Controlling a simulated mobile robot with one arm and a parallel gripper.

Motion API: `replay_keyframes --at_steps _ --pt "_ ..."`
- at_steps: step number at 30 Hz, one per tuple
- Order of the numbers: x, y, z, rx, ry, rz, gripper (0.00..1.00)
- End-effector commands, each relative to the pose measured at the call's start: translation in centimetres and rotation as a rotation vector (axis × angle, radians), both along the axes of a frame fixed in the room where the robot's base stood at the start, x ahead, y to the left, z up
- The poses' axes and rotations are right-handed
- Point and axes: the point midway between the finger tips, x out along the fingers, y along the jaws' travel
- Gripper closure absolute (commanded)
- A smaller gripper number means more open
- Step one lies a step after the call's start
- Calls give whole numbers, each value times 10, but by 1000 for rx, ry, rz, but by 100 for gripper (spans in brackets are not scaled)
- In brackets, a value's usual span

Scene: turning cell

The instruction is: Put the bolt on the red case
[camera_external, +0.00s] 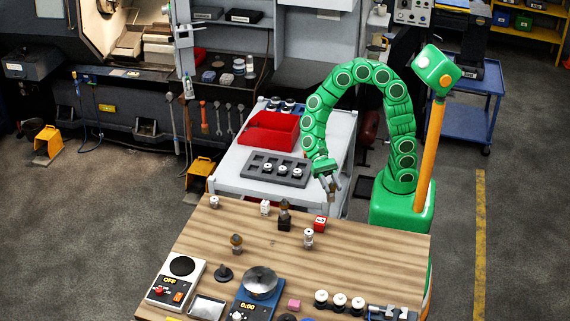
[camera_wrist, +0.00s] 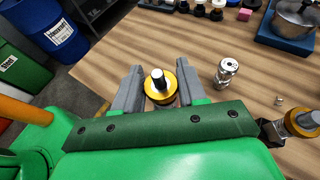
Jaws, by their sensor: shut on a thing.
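My gripper (camera_external: 328,183) is above the far right of the wooden bench in the external view. In the wrist view my gripper (camera_wrist: 160,88) is shut on a gold-ringed piece (camera_wrist: 153,98) with a dark pin standing up from its middle. I cannot tell whether this piece is the bolt. A small red case (camera_external: 320,223) with white marks stands on the bench below my gripper. It does not show clearly in the wrist view. A larger open red bin (camera_external: 268,130) stands on the white cart behind.
Near the red case stand a dark holder (camera_external: 284,222) and a silver cylinder (camera_external: 308,238). A gold-ringed holder (camera_wrist: 303,122) is at the right of the wrist view. The bench is bare right of the red case.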

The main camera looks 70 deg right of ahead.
Motion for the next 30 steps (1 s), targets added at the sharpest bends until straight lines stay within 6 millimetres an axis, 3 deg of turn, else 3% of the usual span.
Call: replay_keyframes --at_steps 13,26,30 --pt "22 25 -41 -1 3 0 100" --pt "30 34 -54 0 0 -1 100" --pt "29 33 -72 -1 5 -1 100"
